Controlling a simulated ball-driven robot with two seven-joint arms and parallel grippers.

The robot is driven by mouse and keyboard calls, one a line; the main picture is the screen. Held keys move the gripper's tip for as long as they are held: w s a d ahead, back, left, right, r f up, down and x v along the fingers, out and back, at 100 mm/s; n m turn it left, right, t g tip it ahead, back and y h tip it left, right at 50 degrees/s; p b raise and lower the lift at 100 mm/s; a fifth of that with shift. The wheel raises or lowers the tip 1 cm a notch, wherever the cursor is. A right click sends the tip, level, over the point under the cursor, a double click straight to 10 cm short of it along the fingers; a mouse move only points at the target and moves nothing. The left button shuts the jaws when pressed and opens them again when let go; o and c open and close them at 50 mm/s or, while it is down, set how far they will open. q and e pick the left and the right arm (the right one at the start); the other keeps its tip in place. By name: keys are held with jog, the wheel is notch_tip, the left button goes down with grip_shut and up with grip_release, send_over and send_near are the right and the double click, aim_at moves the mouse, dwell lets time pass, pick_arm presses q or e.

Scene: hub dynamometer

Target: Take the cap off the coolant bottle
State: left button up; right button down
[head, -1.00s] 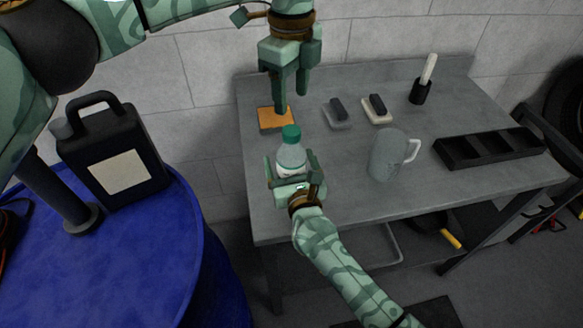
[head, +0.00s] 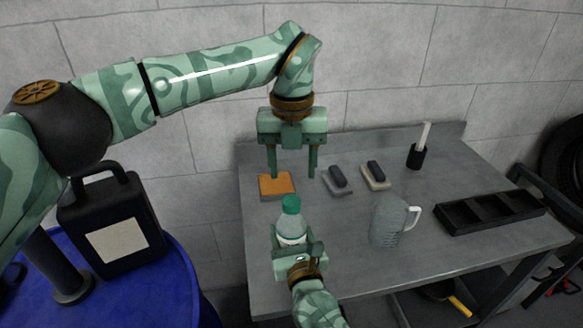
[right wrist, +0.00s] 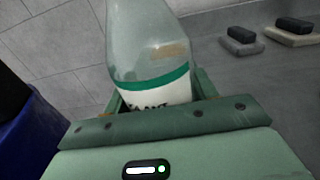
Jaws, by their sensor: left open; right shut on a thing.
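The coolant bottle (head: 291,224) is clear with a white and green label and stands upright near the front left of the bench. Its green cap (head: 291,204) is on top. My right gripper (head: 297,250) is shut around the bottle's lower part; in the right wrist view the bottle (right wrist: 150,50) rises between its fingers, and the cap is out of that frame. My left gripper (head: 292,174) is open, fingers pointing down, above and behind the cap in the picture. It does not appear to touch the cap.
On the grey bench (head: 350,265) are an orange-topped block (head: 277,184), two dark-handled brushes or blocks (head: 338,180), a clear jug (head: 390,222), a black cup with a white stick (head: 416,155) and a black tray (head: 490,211). A black jerrycan (head: 112,225) stands on a blue drum at left.

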aim_at(292, 200)
pick_arm(q)
jog(key=m, duration=0.6)
jog(key=shift+m, duration=0.3)
jog(key=m, duration=1.8)
jog(key=shift+r+m, duration=0.1)
jog(key=shift+m, duration=0.3)
jog(key=m, duration=0.2)
jog(key=shift+a+m, duration=0.1)
jog(key=shift+m, duration=0.3)
jog(key=m, duration=0.4)
jog(key=shift+m, duration=0.6)
notch_tip(292, 200, down, 8)
